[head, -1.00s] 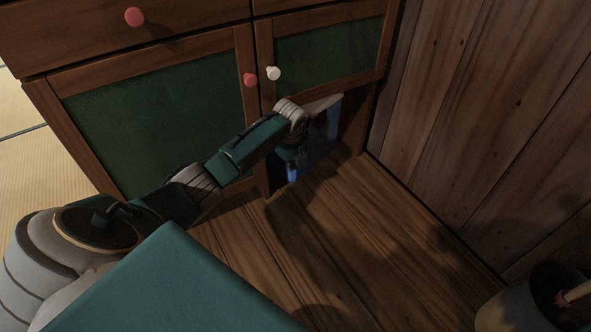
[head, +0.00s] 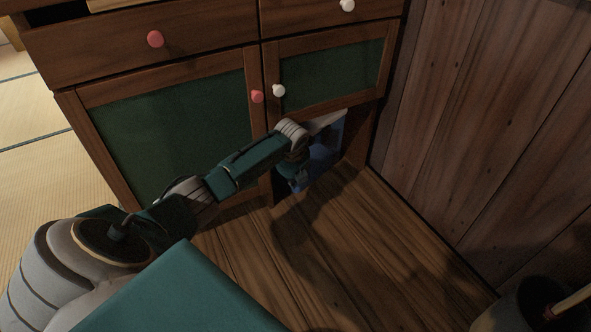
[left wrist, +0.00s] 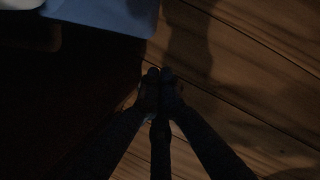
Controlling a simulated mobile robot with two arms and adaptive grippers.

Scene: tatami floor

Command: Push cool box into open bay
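The cool box (head: 328,152), blue with a pale lid, sits in the open bay (head: 281,184) at the bottom right of the wooden cabinet. My left arm and the bay's surround hide part of it. Its blue side also shows at the top left of the left wrist view (left wrist: 105,14). My left gripper (head: 298,182) points down at the bay's mouth, in front of the box. In the left wrist view its fingertips (left wrist: 160,74) are together, with nothing visible between them. Whether it touches the box is unclear. My right gripper is out of view.
The cabinet has green-panelled doors (head: 165,125) with red and white knobs above and beside the bay. A plank wall (head: 470,120) closes off the right. A dark bucket (head: 505,312) stands at bottom right. The wooden floor (head: 345,235) before the bay is clear.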

